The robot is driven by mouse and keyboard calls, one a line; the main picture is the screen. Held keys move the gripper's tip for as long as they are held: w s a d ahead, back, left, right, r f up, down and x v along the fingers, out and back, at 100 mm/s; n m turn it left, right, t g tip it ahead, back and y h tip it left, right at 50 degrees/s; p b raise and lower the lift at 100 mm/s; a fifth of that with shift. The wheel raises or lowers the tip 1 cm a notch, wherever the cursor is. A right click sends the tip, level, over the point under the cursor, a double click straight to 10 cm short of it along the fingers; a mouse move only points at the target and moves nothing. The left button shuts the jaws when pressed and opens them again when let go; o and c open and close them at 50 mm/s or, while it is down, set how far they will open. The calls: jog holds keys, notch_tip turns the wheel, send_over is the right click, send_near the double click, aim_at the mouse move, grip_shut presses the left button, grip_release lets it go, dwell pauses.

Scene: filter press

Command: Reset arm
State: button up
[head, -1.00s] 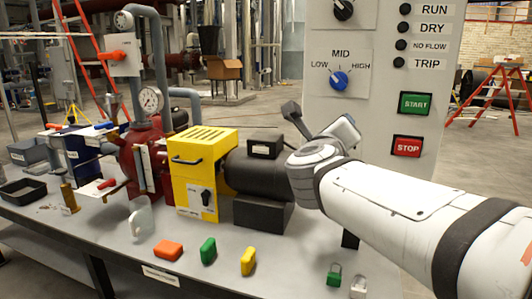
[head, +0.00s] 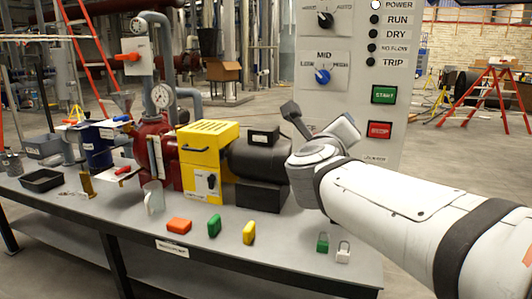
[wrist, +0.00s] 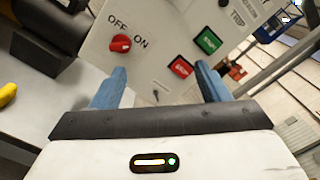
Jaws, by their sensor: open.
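My gripper (wrist: 160,88) is open and empty in the wrist view, with its two blue fingers apart. Between and beyond the fingers is the control panel, with a red OFF/ON knob (wrist: 120,44), a red button (wrist: 181,67) and a green button (wrist: 208,41). In the head view my white arm (head: 415,205) reaches in from the right. Its wrist is in front of the lower part of the control panel (head: 350,110), right of the black motor (head: 260,158). The fingertips are hard to make out there.
A red ladder (head: 490,85) stands right, behind. Open floor lies beyond.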

jog(key=s+a+f+n+g+y+p, duration=0.1)
jog(key=s+a+n+g+y+p, duration=0.25)
jog(key=n+p, duration=0.6)
jog(key=s+a+n+g+y+p, duration=0.25)
jog(key=n+y+p, duration=0.35)
jog(key=n, duration=0.7)
jog(key=s+d+f+n+g+h+p, duration=0.2)
jog(key=s+d+n+g+p, duration=0.2)
jog(key=s, duration=0.3)
jog(key=s+d+f+n+g+h+p, duration=0.2)
jog(key=s+d+f+n+g+p, duration=0.1)
jog(key=s, duration=0.5)
jog(key=shift+d+n+g+p, duration=0.55)
jog(key=shift+d+g+p, duration=0.15)
jog(key=shift+g+p, duration=0.15)
